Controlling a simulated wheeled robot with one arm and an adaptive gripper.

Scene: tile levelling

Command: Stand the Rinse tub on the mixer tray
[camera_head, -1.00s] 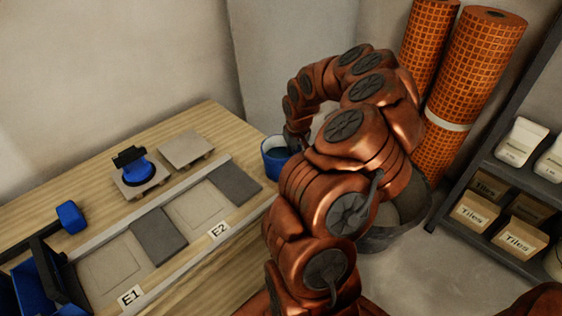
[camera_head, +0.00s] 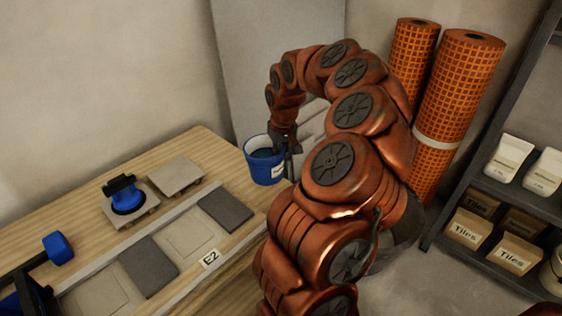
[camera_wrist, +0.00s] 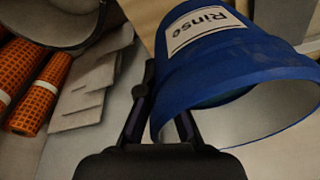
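The Rinse tub (camera_head: 264,170) is a blue bucket with a white label, upright at the right end of the workbench and seemingly raised off it. In the wrist view the tub (camera_wrist: 225,68) fills the right half, its label reading "Rinse" upside down. My gripper (camera_head: 284,146) is at the tub's right rim. In the wrist view my gripper (camera_wrist: 160,125) has a finger on each side of the rim, shut on the wall. I cannot identify the mixer tray for certain; a large round grey container (camera_head: 404,240) is mostly hidden behind my arm.
The wooden workbench (camera_head: 210,150) holds a blue suction lifter (camera_head: 124,194) on a tile, a loose tile (camera_head: 176,176), dark tiles (camera_head: 226,210) and a blue mallet (camera_head: 58,248). Orange mesh rolls (camera_head: 458,90) stand behind my arm. A shelf (camera_head: 520,205) with boxes stands right.

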